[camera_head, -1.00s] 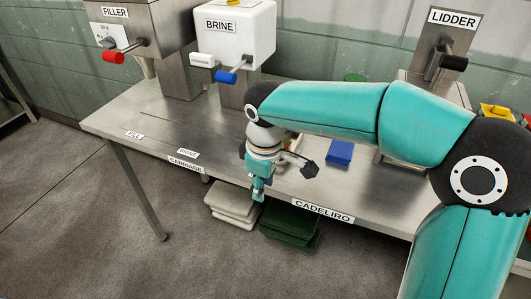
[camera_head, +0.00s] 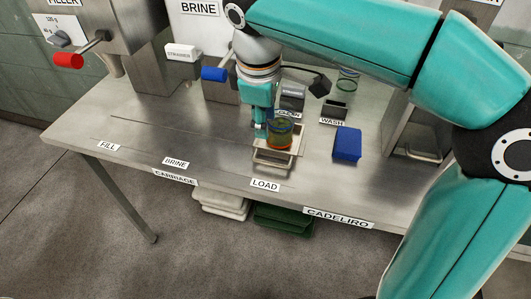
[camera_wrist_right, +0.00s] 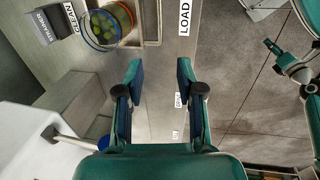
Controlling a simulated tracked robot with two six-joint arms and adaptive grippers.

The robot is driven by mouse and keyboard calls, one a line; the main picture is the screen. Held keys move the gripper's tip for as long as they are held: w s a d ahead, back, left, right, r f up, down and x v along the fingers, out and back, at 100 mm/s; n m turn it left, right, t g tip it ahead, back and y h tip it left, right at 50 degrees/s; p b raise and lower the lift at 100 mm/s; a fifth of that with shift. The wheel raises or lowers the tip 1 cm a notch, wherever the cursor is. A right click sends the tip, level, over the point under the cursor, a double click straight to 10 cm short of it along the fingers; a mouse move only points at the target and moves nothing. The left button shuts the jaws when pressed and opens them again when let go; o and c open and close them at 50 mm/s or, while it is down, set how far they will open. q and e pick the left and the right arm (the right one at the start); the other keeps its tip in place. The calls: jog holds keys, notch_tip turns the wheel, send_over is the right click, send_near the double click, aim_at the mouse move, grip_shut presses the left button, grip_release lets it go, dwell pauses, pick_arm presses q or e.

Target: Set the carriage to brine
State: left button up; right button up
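The carriage (camera_head: 272,164) is a small metal tray with a handle at its front. It stands at the LOAD label (camera_head: 265,185) and bears a glass jar (camera_head: 279,134) with green contents. The BRINE mark (camera_head: 176,162) on the table edge lies to its left. My right gripper (camera_head: 260,130) points down just left of the jar. In the right wrist view, my right gripper (camera_wrist_right: 160,75) has its fingers apart with nothing between them; the jar (camera_wrist_right: 108,22) is ahead and to the left. Teal parts at that view's right edge seem to be my left arm; its gripper's state is unclear.
The filler with a red handle (camera_head: 68,60) and the brine unit with a blue handle (camera_head: 214,74) stand at the back left. A blue block (camera_head: 347,144) and the strainer holder (camera_head: 292,98) are near the jar. Table between FILL (camera_head: 108,146) and LOAD is clear.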

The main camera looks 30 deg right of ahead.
aim_at(269, 162)
jog(key=f, duration=0.5)
jog(key=w+d+f+b, duration=0.1)
jog(key=f, duration=0.4)
jog(key=d+f, duration=0.1)
jog(key=f, duration=0.4)
jog(key=shift+w+d+f, duration=0.2)
jog(key=shift+w+d, duration=0.05)
jog(key=shift+w, duration=0.15)
grip_shut()
